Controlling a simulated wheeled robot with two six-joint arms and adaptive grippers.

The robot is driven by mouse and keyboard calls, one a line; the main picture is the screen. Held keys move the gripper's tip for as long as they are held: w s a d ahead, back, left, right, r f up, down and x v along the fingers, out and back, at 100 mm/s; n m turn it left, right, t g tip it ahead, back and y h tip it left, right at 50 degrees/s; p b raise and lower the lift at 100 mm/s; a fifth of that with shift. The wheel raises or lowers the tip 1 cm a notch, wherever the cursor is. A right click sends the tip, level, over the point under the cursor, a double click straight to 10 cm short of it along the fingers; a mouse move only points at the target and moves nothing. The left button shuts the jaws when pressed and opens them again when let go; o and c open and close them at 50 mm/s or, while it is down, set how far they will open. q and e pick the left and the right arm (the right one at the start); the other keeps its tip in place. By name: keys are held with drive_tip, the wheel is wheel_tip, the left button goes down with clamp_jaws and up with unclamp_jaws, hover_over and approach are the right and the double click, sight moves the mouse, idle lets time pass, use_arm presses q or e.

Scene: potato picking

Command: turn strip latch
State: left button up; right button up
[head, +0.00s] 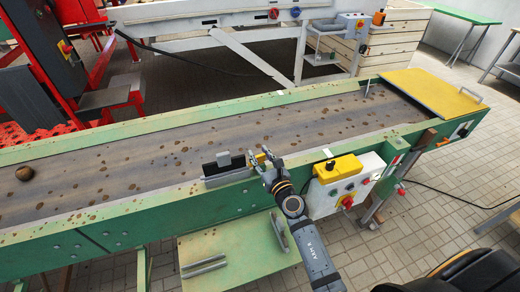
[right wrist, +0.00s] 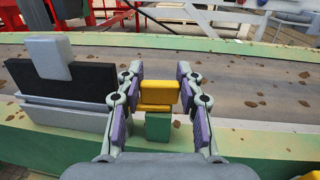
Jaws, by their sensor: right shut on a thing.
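The strip (head: 224,168) is a dark panel with a grey upright tab, set in a grey holder at the near edge of the conveyor. In the right wrist view the dark strip (right wrist: 65,82) stands to the left of my fingers. The latch (right wrist: 157,92) is a small yellow block above a green post (right wrist: 158,126). My right gripper (right wrist: 158,98) is shut on the latch, with one purple-padded finger on each side. In the head view my right gripper (head: 262,158) is just right of the strip, and I cannot make out the latch there. My left gripper is out of view.
The conveyor belt (head: 130,165) carries scattered brown bits, and a potato (head: 24,173) lies at its left. A control box (head: 343,185) with a yellow top is right of my right gripper. A green shelf (head: 240,250) with metal bars juts out below.

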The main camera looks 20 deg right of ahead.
drive_tip(key=shift+m+h+p, duration=0.3)
drive_tip(key=shift+m+h, duration=0.2)
drive_tip(key=shift+h, duration=0.6)
drive_tip(key=o, duration=1.2)
